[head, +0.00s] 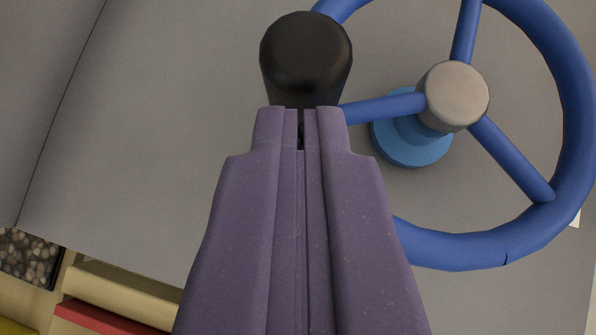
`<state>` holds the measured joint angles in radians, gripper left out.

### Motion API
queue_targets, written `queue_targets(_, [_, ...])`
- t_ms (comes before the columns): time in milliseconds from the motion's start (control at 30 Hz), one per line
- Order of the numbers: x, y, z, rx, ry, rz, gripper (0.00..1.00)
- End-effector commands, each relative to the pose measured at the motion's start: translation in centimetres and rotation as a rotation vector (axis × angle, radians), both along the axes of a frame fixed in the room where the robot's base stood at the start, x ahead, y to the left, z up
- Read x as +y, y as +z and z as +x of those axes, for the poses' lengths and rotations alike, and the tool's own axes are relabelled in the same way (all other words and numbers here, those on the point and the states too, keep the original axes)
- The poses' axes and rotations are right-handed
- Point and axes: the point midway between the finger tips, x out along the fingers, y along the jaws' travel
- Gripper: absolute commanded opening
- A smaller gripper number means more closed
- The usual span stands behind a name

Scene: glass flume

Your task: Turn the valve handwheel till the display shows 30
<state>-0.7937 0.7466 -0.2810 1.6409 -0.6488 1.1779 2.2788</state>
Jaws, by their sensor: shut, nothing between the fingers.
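The blue valve handwheel (577,115) fills the right side of the head view, with three spokes and a grey hub (457,96). A black knob (306,55) stands at the left part of its rim. My purple gripper (301,112) is shut and empty, its tips just below the knob in the picture. I cannot tell whether the tips touch the knob. The gripper hides the lower left part of the rim. A small dark mark (506,259) shows on the lower rim. The display is not in view.
A grey panel (160,130) lies behind the wheel, with a dark seam at the left. A light blue round base (412,143) sits behind the hub. At the lower left are a dark box of pebbles (28,256), cream bars and a red bar (100,318).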

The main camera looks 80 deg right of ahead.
Motion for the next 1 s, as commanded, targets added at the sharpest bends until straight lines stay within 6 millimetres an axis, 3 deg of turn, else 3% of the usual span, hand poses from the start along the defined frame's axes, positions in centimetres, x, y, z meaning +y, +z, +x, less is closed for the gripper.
queue_targets(433, [-0.6,0.0,0.2,0.0,-0.006,0.0,0.0])
queue_targets(633, [-2.0,-0.2,1.0,0.0,-0.093,0.0,0.0])
queue_targets(1000, [-2.1,0.0,1.0,0.001,-0.094,0.0,0.0])
